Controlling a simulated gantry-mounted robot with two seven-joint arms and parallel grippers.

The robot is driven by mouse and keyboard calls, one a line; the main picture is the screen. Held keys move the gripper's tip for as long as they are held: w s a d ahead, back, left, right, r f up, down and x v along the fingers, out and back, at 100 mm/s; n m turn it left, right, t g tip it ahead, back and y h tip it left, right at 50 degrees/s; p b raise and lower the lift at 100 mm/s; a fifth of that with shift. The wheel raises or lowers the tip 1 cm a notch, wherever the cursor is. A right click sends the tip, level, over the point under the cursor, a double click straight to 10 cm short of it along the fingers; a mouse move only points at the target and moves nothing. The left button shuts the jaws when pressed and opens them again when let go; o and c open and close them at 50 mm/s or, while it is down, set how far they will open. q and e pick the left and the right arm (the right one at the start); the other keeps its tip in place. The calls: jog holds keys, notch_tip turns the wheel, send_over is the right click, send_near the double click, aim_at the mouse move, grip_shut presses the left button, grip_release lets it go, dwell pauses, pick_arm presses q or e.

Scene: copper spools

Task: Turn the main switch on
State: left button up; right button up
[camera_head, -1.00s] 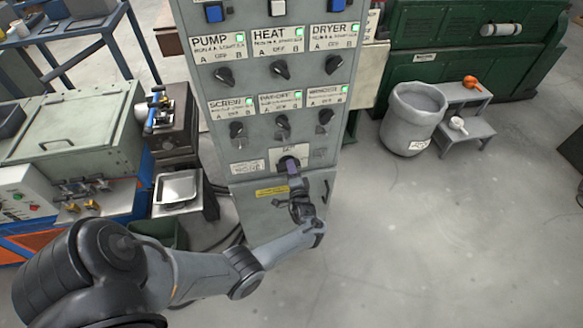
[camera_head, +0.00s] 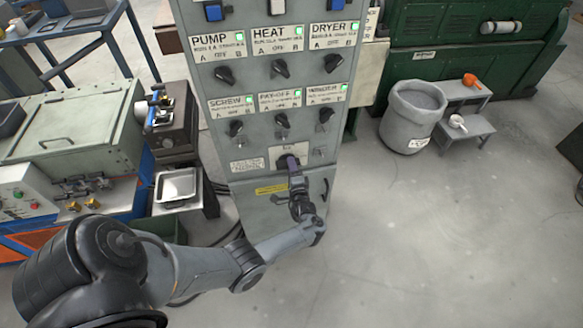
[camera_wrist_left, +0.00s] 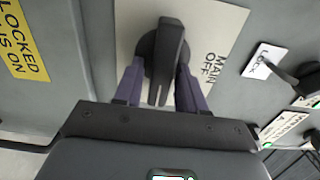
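The main switch (camera_wrist_left: 170,45) is a black rotary knob with a raised bar handle on a pale plate marked MAIN and OFF. It sits low on the grey control cabinet (camera_head: 235,190); in the head view my left gripper (camera_head: 293,166) partly covers it. In the left wrist view my left gripper (camera_wrist_left: 161,82) has one purple finger on each side of the handle. A narrow gap shows between the left finger and the handle; the right finger lies very close to it, and contact there is unclear. My right gripper is in neither view.
Rows of smaller black knobs (camera_head: 282,120) with labels and green lights sit above the main switch. A yellow label (camera_wrist_left: 22,42) is beside it. A grey bin (camera_head: 411,117) and steps (camera_head: 470,131) stand to the right. Open floor lies in front of the cabinet.

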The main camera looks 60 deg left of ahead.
pick_arm(q)
jog(key=shift+o, duration=0.5)
jog(key=p+v, duration=0.1)
jog(key=v, duration=0.9)
jog(key=shift+s+d, duration=0.2)
jog(key=shift+d, duration=0.15)
